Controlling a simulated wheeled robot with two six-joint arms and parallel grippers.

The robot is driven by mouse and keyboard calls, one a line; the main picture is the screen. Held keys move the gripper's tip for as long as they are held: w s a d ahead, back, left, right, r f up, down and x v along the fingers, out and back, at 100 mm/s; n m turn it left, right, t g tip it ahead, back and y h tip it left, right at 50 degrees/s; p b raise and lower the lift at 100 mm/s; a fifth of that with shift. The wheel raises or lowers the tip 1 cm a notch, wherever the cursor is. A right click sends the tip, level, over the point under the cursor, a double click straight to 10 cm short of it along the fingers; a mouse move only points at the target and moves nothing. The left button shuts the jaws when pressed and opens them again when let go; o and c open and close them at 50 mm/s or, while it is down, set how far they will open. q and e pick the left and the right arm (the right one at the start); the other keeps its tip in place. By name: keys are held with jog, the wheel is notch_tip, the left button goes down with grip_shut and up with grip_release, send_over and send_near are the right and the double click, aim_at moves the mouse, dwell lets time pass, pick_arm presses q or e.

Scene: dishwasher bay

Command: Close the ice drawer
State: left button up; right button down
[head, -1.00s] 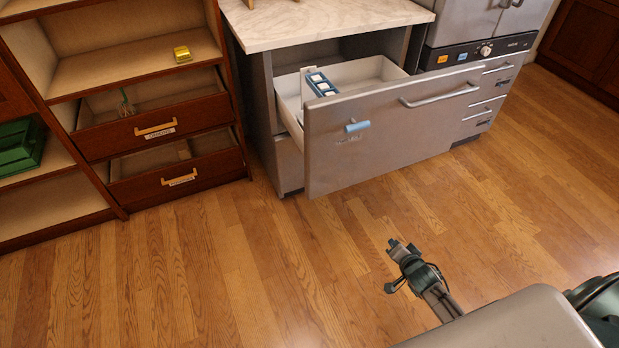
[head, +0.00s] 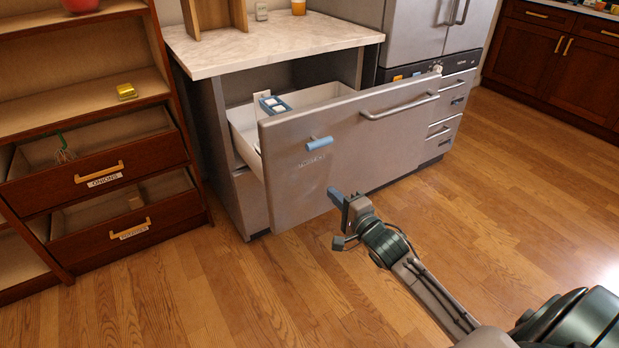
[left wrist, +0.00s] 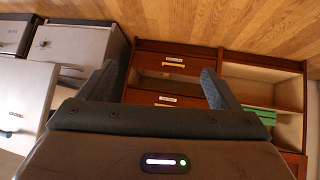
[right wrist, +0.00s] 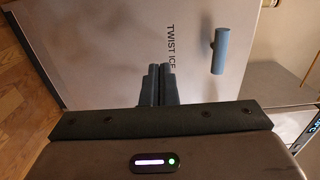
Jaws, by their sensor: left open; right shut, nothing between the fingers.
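The ice drawer (head: 345,135) is a wide grey drawer under the marble counter, pulled well out. Its front has a long bar handle (head: 400,106) and a blue knob (head: 319,143). In the right wrist view, lettering that appears to read "TWIST ICE" (right wrist: 171,52) is beside the blue knob (right wrist: 219,51). A blue-and-white tray (head: 274,105) is inside the drawer. My right gripper (head: 335,195) is shut and empty, near the lower part of the drawer front; contact cannot be told. My left gripper (left wrist: 158,75) is open and empty, showing only in the left wrist view.
A wooden cabinet at left has two partly open drawers, the upper labelled onions (head: 98,178), the lower one (head: 128,228) below it. A yellow block (head: 126,91) sits on its shelf. The marble counter (head: 260,42) is above the ice drawer. The wood floor in front is clear.

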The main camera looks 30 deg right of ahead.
jog(key=b, duration=0.1)
send_near(307, 169)
jog(key=w+b, duration=0.2)
jog(key=w, duration=0.4)
jog(key=shift+w+a, duration=0.1)
jog(key=shift+a, duration=0.1)
pick_arm(q)
jog(key=w+r+t, duration=0.8)
jog(key=r+t, duration=0.1)
jog(key=r, duration=0.1)
jog(key=shift+w+a+r, duration=0.2)
jog(key=shift+w+a, duration=0.05)
jog(key=shift+a, duration=0.2)
pick_arm(e)
jog(key=shift+w+r, duration=0.1)
jog(key=shift+w, duration=0.25)
